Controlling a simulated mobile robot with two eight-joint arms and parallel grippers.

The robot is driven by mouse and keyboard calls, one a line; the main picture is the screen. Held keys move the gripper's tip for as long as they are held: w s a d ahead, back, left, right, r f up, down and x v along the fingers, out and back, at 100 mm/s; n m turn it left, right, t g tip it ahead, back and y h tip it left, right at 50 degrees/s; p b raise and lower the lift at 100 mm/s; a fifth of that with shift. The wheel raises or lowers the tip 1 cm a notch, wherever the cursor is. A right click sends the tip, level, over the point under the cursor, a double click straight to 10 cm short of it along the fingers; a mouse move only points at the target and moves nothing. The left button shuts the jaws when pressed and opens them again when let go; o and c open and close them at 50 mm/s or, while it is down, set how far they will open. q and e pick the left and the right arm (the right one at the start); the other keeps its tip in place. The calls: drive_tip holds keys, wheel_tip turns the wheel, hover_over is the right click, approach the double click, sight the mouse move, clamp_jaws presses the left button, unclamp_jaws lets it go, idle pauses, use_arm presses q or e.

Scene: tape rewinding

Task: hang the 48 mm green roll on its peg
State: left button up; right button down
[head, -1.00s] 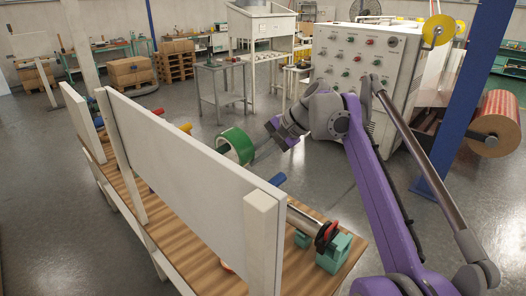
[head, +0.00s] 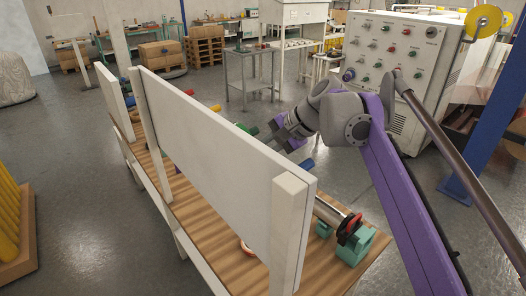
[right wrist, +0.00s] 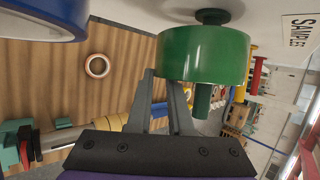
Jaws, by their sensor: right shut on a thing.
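The green roll (right wrist: 203,54) fills the upper middle of the right wrist view, close to the white board (right wrist: 130,10). A green peg (right wrist: 202,102) sticks out of the roll's near side, and its dark base (right wrist: 212,17) shows beyond the far side, so the roll is around the peg. A small gap shows between roll and board. My right gripper (right wrist: 161,78) is shut on the roll's wall at its near edge. In the head view the right gripper (head: 287,132) is behind the board, which hides the roll. My left gripper is not in view.
A blue roll (right wrist: 40,22) is close by in the wrist view's upper left. Blue (head: 300,166) and red pegs (right wrist: 257,76) stick out nearby. A metal roller (head: 327,212) sits on teal stands at the bench's near end.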

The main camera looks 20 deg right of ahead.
idle(0.4)
drive_tip(key=shift+w+a+f+b, duration=0.15)
drive_tip(key=shift+f+b, duration=0.2)
drive_tip(key=shift+f, duration=0.65)
drive_tip(key=c, duration=0.7)
unclamp_jaws()
drive_tip(key=shift+c, duration=0.2)
drive_tip(key=v, duration=1)
drive_tip(key=shift+d+r+p, duration=0.2)
drive_tip(key=shift+r+p, duration=0.1)
drive_tip(key=shift+r, duration=0.05)
